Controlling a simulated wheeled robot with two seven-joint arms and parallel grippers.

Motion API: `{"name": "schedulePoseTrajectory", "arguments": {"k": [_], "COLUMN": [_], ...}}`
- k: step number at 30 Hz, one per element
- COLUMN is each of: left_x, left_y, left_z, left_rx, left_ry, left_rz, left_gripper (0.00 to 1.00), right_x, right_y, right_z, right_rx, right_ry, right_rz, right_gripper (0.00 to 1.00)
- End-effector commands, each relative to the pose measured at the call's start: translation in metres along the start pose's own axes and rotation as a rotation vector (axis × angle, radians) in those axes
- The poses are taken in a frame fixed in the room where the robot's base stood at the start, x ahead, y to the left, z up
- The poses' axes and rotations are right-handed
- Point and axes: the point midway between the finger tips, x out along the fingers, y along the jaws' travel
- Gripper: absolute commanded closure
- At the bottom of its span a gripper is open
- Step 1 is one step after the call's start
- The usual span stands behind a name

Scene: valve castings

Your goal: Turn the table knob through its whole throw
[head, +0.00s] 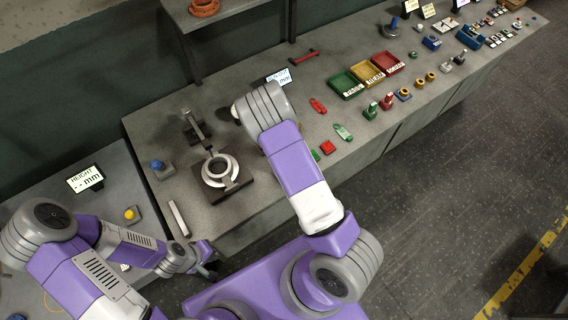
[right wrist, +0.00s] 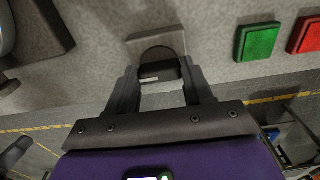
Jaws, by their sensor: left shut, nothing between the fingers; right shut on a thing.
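The table knob (right wrist: 158,66) shows in the right wrist view as a dark round knob on a grey plate (right wrist: 168,42) at the table edge. My right gripper (right wrist: 158,82) has one finger on each side of it and is shut on it. In the head view my right arm covers the knob and the right gripper. My left gripper (head: 210,264) is shut and empty, low in the head view by the near edge of the table, well away from the knob.
A green block (right wrist: 257,42) and a red block (right wrist: 308,36) lie to the right of the knob. A white ring (head: 220,170) on a dark fixture stands left of my right arm. Green, yellow and red trays (head: 388,62) and several small parts are further right.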

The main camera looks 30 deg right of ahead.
Motion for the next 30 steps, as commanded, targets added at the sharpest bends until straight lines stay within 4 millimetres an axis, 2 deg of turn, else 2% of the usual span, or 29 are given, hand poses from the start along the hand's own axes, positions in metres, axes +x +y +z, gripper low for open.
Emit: {"name": "schedulePoseTrajectory", "arguments": {"k": [10, 11, 15, 16, 25, 30], "left_x": [0.000, 0.000, 0.000, 0.000, -0.001, -0.003], "left_y": [0.000, 0.000, 0.000, 0.000, 0.000, 0.001], "left_z": [0.000, 0.000, 0.000, 0.000, 0.000, 0.000], "left_rx": [0.000, 0.000, 0.000, 0.000, 0.000, 0.000], "left_ry": [0.000, 0.000, 0.000, 0.000, 0.000, 0.000], "left_rz": [0.000, 0.000, 0.000, 0.000, 0.000, 0.000], "left_gripper": [1.00, 1.00, 1.00, 1.00, 1.00, 1.00], "right_x": [0.000, 0.000, 0.000, 0.000, -0.003, -0.025], "right_y": [-0.001, -0.001, -0.001, 0.000, 0.000, 0.000], "right_z": [0.001, 0.001, 0.000, 0.000, 0.000, 0.001], "right_rx": [0.010, 0.010, 0.009, 0.008, 0.005, 0.004], "right_ry": [-0.002, -0.002, -0.002, -0.002, -0.001, -0.004], "right_rz": [0.000, 0.000, 0.000, 0.000, 0.000, -0.001], "right_gripper": [0.79, 0.47, 0.26, 0.23, 0.23, 0.23]}}
